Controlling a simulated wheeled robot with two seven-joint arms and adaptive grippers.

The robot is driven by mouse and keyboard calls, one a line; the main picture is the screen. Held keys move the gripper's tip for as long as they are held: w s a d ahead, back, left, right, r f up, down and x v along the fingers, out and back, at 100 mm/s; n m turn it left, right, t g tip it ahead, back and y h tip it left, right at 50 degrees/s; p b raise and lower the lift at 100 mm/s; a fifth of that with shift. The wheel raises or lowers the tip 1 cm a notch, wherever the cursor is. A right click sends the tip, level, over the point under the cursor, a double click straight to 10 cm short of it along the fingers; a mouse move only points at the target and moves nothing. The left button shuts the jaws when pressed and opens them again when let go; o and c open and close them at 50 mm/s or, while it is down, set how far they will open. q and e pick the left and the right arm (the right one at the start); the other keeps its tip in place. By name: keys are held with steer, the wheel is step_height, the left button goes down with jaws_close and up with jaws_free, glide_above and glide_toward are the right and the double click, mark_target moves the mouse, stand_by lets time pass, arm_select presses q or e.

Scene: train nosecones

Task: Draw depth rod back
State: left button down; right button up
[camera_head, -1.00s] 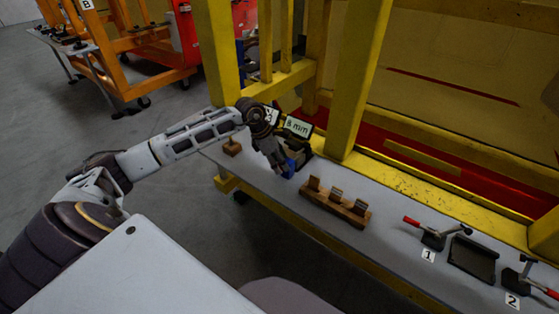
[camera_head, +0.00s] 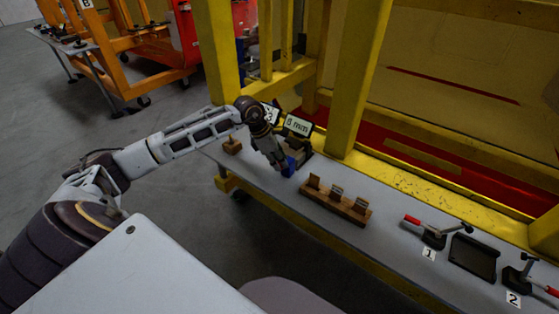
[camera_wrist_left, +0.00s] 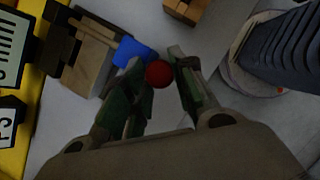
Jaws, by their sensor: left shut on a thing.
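My left gripper (camera_head: 281,167) reaches in from the left to the near side of a small wooden gauge block (camera_head: 297,148) at the back of the bench. In the left wrist view its fingers (camera_wrist_left: 160,75) are closed on a round red knob (camera_wrist_left: 158,74), which appears to be the depth rod's end. A blue part (camera_wrist_left: 133,52) lies between the knob and the wooden block (camera_wrist_left: 90,60); it also shows in the head view (camera_head: 291,163). The rod's shaft is hidden. My right gripper is out of view.
A small display (camera_head: 298,126) reading in mm stands behind the gauge block. A wooden rack with upright pieces (camera_head: 335,201) is to the right. Toggle clamps with red handles (camera_head: 425,231) flank a dark tray (camera_head: 473,257). A yellow post (camera_head: 361,85) rises behind the bench.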

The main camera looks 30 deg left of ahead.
arm_select(q)
steer(key=shift+s+a+f+b, duration=0.1)
steer(key=shift+s+b, duration=0.3)
steer(key=shift+s, duration=0.6)
steer(key=c, duration=1.5)
jaws_free()
steer(key=o, duration=0.4)
steer(key=shift+s, duration=0.15)
steer(key=shift+c, duration=0.2)
steer(key=v, duration=1.2)
